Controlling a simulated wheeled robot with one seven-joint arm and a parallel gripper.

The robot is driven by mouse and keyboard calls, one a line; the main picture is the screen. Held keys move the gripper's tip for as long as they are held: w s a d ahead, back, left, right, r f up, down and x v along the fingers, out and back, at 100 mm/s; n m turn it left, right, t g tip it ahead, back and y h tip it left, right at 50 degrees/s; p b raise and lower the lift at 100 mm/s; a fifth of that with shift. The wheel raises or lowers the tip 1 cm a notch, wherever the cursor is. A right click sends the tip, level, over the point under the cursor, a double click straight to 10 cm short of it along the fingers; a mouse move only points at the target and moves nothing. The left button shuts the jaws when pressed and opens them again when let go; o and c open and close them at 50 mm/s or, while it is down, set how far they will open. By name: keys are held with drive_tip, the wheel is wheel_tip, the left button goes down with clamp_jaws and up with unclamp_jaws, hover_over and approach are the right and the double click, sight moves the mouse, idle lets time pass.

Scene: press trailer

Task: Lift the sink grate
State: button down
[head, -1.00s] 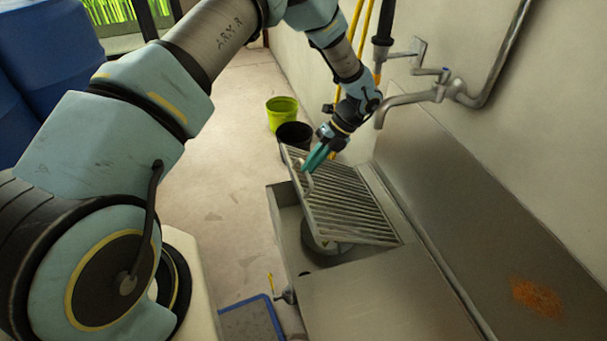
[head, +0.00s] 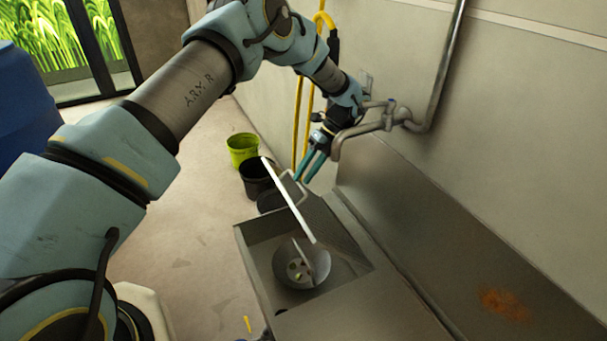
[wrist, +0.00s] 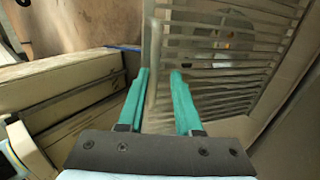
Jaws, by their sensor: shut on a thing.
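The slatted metal sink grate (head: 290,202) stands tilted up steeply over the sink basin (head: 255,240), seen almost edge-on in the head view. A loop handle (head: 284,184) sticks out near its upper end. My gripper (head: 305,178) is at this handle, with its teal fingers closed around it. In the wrist view, the grate's slats (wrist: 225,95) fill the right side, and my fingers (wrist: 160,75) close on a bar at the near edge. The exact contact is partly hidden. The grate's lower end is near or at the sink; I cannot tell if it touches.
A round drain part (head: 300,268) with small yellowish bits lies in the open basin. The tap (head: 365,128) is close to the right of my gripper, by the wall. A black bucket (head: 254,178) and a green bucket (head: 242,148) stand on the floor behind.

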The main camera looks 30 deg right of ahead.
drive_tip(key=shift+s+d+f, duration=0.35)
drive_tip(key=shift+f, duration=0.15)
drive_tip(key=c, duration=0.9)
unclamp_jaws()
drive_tip(key=shift+f, duration=0.1)
drive_tip(key=shift+w, duration=0.2)
wheel_tip(320, 180, up, 10)
drive_tip(key=shift+a+r, duration=0.1)
drive_tip(key=shift+r, duration=0.15)
